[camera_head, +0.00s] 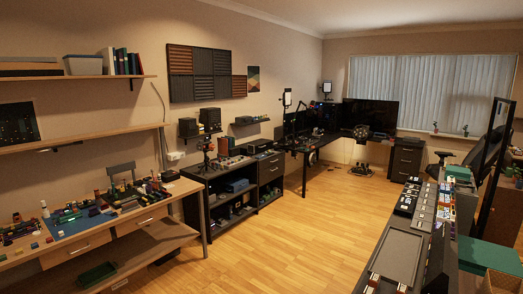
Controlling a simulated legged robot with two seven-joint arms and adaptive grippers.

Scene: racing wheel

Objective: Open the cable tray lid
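I cannot pick out a cable tray or its lid for certain at this distance. A black corner desk (333,139) stands at the far end of the room, with dark monitors (371,115) on it. What looks like a racing wheel (362,133) is on the desk, and a pedal-like unit (361,169) is on the floor below. The area under the desk is small and dark. Neither of my grippers is in view.
A wooden workbench (75,254) with many small tools is at the left. A black shelf unit (221,205) follows it. A long counter with a flat grey tray (398,256) runs along the right. The wooden floor (285,243) between them is clear up to the desk.

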